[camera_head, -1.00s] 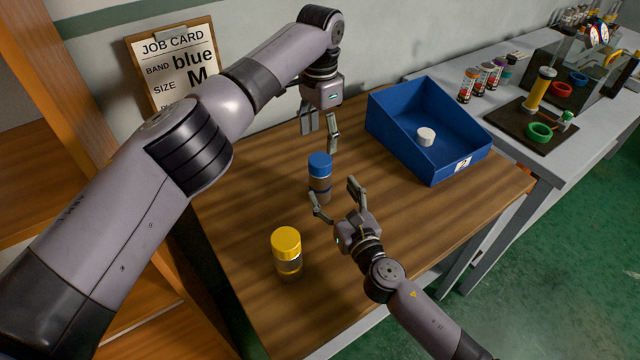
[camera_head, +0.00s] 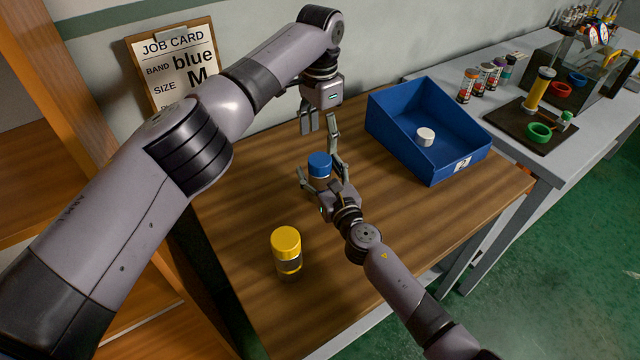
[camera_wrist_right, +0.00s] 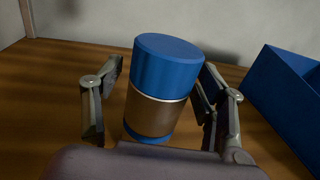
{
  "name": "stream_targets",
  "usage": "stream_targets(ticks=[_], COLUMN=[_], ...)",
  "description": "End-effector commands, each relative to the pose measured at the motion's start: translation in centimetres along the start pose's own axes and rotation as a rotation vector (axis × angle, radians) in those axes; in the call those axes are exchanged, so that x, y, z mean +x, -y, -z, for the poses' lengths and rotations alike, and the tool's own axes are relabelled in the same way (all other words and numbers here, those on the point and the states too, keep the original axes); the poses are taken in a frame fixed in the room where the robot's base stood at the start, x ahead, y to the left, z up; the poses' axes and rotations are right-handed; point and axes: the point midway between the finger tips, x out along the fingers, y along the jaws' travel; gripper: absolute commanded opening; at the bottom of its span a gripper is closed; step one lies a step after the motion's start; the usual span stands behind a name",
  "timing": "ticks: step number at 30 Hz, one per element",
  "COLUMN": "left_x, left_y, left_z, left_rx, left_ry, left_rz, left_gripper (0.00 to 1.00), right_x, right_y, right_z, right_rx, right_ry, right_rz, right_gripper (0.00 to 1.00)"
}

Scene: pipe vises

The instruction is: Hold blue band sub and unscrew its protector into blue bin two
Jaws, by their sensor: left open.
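The blue band sub (camera_head: 318,182) stands upright on the wooden table with its blue protector (camera_head: 319,162) on top. In the right wrist view the sub's brown body (camera_wrist_right: 152,115) stands between the fingers under the blue protector (camera_wrist_right: 168,65). My right gripper (camera_head: 322,178) is open around the body; a gap shows at the left finger, and contact at the right finger cannot be told. My left gripper (camera_head: 320,128) is open and empty, pointing down above and behind the sub. The blue bin (camera_head: 432,160) stands to the right with a white cap (camera_head: 425,136) inside.
A yellow-capped sub (camera_head: 287,252) stands at the table's front left. A job card (camera_head: 178,65) reading "blue" and "M" leans at the wall. A grey bench (camera_head: 500,150) with several bottles and a dark tray is at the right. The table's front right is clear.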

Motion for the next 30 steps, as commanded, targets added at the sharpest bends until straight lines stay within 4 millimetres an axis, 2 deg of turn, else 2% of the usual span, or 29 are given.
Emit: stream_targets(ticks=[2,27,30], left_x=[0.0,0.0,0.0], left_y=[0.0,0.0,0.0], left_z=[0.0,0.0,0.0], left_rx=[0.0,0.0,0.0], left_ry=[0.0,0.0,0.0], left_rz=[0.0,0.0,0.0], left_gripper=[0.62,0.62,0.62], right_x=[-0.02,-0.03,-0.03], right_y=[0.0,0.01,0.01], right_z=[0.01,0.02,0.02], right_rx=[0.0,0.0,0.0], right_ry=[0.0,0.0,0.0], right_rz=[0.0,0.0,0.0], right_gripper=[0.58,0.02,0.0])
